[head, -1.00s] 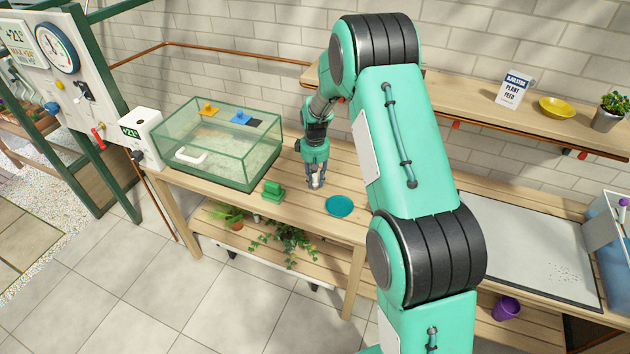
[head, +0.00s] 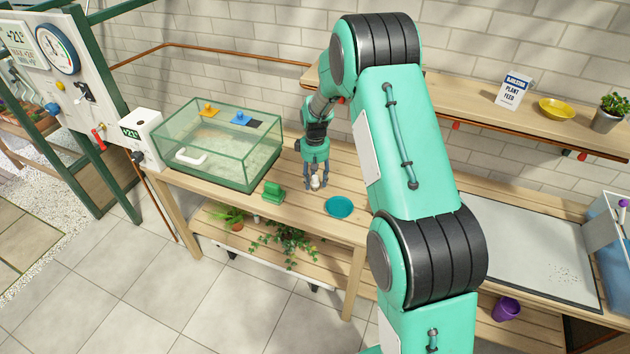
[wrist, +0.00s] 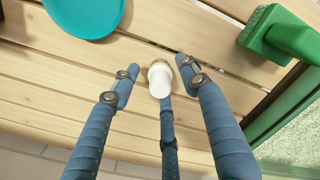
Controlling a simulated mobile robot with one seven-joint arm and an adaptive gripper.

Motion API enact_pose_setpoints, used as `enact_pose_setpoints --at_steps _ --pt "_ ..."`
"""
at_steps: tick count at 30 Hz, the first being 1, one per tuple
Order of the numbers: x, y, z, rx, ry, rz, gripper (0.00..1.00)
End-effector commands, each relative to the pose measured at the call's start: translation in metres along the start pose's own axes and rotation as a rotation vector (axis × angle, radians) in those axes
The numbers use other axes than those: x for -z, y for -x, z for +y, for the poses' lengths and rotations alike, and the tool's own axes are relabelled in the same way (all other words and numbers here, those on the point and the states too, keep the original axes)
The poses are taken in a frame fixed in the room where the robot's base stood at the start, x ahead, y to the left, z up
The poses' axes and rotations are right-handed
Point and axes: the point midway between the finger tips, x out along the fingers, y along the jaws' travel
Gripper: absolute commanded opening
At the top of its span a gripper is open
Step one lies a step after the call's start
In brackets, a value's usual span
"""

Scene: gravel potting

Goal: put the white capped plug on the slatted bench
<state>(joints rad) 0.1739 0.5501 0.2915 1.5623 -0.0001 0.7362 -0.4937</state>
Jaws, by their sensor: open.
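The white capped plug (wrist: 160,80) stands on the slatted bench (head: 300,207), with its white top facing my wrist camera. In the head view the plug (head: 315,182) shows as a small pale shape at my fingertips. My gripper (head: 316,184) is open, its fingers pointing down around the plug. In the wrist view my gripper (wrist: 158,78) has blue fingers spread on either side of the plug, with gaps to it. A third finger lies below the plug in that view; I cannot tell whether it touches.
A teal saucer (head: 340,207) lies to the right of my gripper. A green block-like brush (head: 272,192) sits to the left, near a glass tank (head: 180,178). Bare slats lie between them. A wall shelf (head: 465,92) runs behind my arm.

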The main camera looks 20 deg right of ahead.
Motion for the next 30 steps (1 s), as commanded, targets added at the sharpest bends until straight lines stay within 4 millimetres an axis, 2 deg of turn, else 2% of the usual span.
enact_pose_setpoints --at_steps 18,24,30 --pt "0.001 0.092 0.000 -0.001 0.000 0.002 0.45" --pt "0.000 0.111 0.000 0.000 0.000 0.001 0.45" --pt "0.000 0.115 0.000 0.000 0.000 0.000 0.45"
